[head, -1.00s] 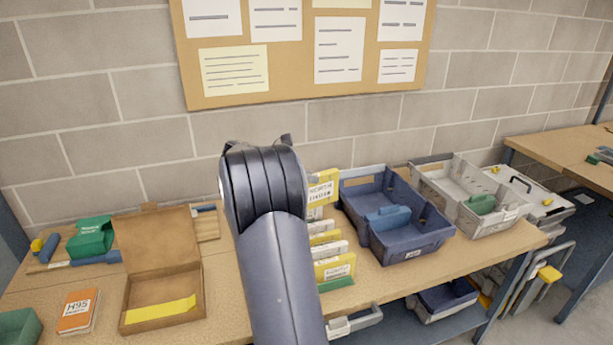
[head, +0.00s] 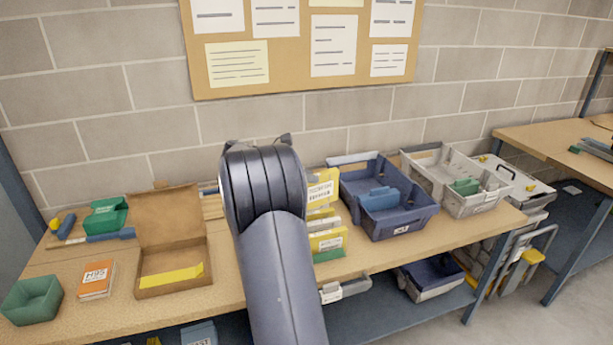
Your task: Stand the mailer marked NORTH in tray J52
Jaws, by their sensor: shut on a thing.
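My arm rises through the middle of the head view, and its dark joint hides my gripper and anything in it. Just right of that joint, a yellow mailer (head: 331,178) stands upright with a white printed label too small to read surely. In front of it, more yellow and white mailers (head: 327,241) stand in a row, partly behind my arm. A blue tray (head: 405,222) stands right of them with a blue block in it. A grey tray (head: 479,207) stands further right with a green block in it. I cannot read either tray's tag, nor tell which is J52.
An open cardboard box (head: 173,288) holding a yellow strip (head: 172,276) lies left of my arm. An orange book (head: 97,279), a green bin (head: 32,299) and a green box (head: 105,216) are further left. A brick wall with a noticeboard (head: 428,55) closes the back.

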